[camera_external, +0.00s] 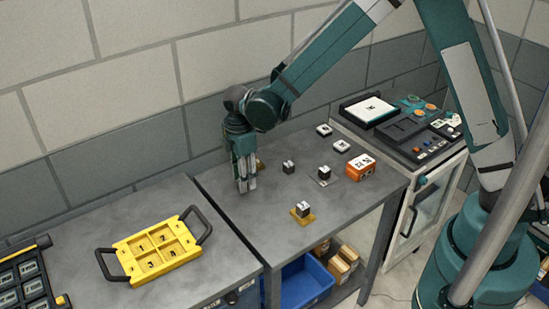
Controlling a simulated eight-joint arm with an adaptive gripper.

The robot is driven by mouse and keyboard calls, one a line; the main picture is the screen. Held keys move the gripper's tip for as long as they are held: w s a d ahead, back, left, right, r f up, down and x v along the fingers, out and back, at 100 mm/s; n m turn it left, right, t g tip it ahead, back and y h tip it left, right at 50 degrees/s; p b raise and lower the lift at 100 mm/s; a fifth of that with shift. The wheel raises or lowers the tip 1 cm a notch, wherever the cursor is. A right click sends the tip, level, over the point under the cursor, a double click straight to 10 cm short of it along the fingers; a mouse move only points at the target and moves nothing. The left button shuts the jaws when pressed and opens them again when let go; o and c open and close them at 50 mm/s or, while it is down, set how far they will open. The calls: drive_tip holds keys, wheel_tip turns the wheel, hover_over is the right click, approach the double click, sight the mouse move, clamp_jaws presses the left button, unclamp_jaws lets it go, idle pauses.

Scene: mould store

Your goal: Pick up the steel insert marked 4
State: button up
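My gripper (245,187) points straight down over the left part of the grey bench. Its fingers look close together, but whether they are open, shut or holding something cannot be told. Small dark blocks with pale marked tops stand to its right: one block (288,168) nearby, one on a thin plate (324,174) farther right, and one on a yellow base (303,209) nearer the front edge. Their marks are too small to read, so I cannot tell which insert is the 4.
A yellow tray with black handles and numbered compartments (145,268) lies on the left bench. An orange box (361,168) and two flat white-topped pieces (324,130) (341,146) are on the right bench. A cabinet (405,135) adjoins it. The bench's front left is clear.

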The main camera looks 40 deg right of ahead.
drive_tip(key=shift+f, duration=0.85)
drive_tip(key=shift+c, duration=0.7)
drive_tip(key=c, duration=1)
